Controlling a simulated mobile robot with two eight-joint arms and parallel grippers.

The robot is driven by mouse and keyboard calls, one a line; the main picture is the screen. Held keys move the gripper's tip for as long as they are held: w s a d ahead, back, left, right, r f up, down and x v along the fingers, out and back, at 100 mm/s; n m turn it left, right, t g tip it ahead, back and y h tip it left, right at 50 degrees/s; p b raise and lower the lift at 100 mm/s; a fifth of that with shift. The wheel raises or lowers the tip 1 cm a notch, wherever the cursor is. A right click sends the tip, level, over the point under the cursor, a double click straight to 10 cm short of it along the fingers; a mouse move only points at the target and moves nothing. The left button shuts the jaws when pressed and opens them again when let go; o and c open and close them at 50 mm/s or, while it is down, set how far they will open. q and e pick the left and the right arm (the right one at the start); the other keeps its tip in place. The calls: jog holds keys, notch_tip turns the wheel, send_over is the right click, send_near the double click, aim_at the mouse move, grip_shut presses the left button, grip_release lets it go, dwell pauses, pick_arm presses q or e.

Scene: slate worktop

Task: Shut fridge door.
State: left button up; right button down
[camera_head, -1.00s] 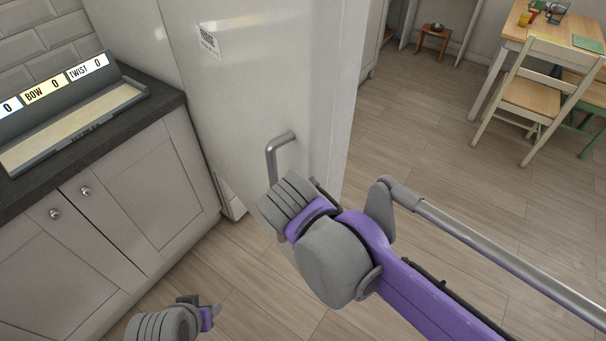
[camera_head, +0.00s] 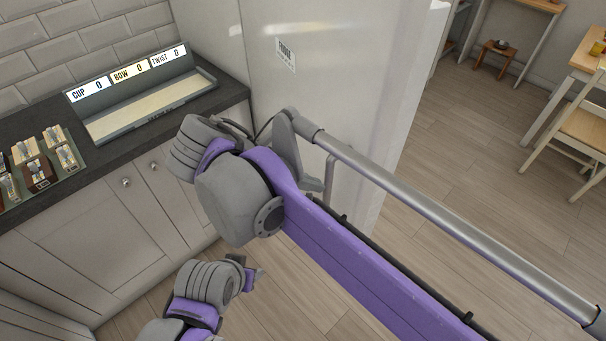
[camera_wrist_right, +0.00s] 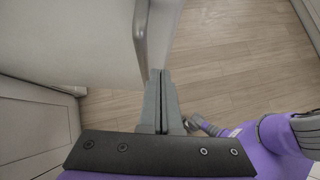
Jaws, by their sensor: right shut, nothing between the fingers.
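The white fridge door (camera_head: 345,70) stands out at an angle from the line of cupboards, with its labelled outer face towards me. Its grey bar handle (camera_head: 329,172) is partly hidden behind my right arm in the head view. My right gripper (camera_head: 316,186) is mostly hidden there by its own arm. In the right wrist view, the right gripper (camera_wrist_right: 160,74) is shut and empty. Its fingertips are close to the lower end of the handle (camera_wrist_right: 143,35); I cannot tell whether they touch. My left gripper (camera_head: 254,279) is low, in front of the cupboards; its finger opening is unclear.
The dark worktop (camera_head: 235,92) holds a labelled tray (camera_head: 150,115) and a rack of small items (camera_head: 38,165). Cupboards (camera_head: 85,235) stand below. Wood floor (camera_head: 455,165) is clear right of the door. A stool (camera_head: 497,52) and a chair (camera_head: 585,135) stand farther off.

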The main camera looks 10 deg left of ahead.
aim_at(354, 184)
jog(key=w+d+f, duration=0.2)
jog(key=d, duration=0.1)
jog(key=w+d+f, duration=0.1)
jog(key=d, duration=0.1)
jog(key=shift+w+f+p, duration=0.1)
jog(key=shift+w+p, duration=0.2)
jog(key=shift+w, duration=0.1)
jog(key=shift+w+d+f, duration=0.1)
jog(key=shift+w+d, duration=0.2)
jog(key=shift+d, duration=0.1)
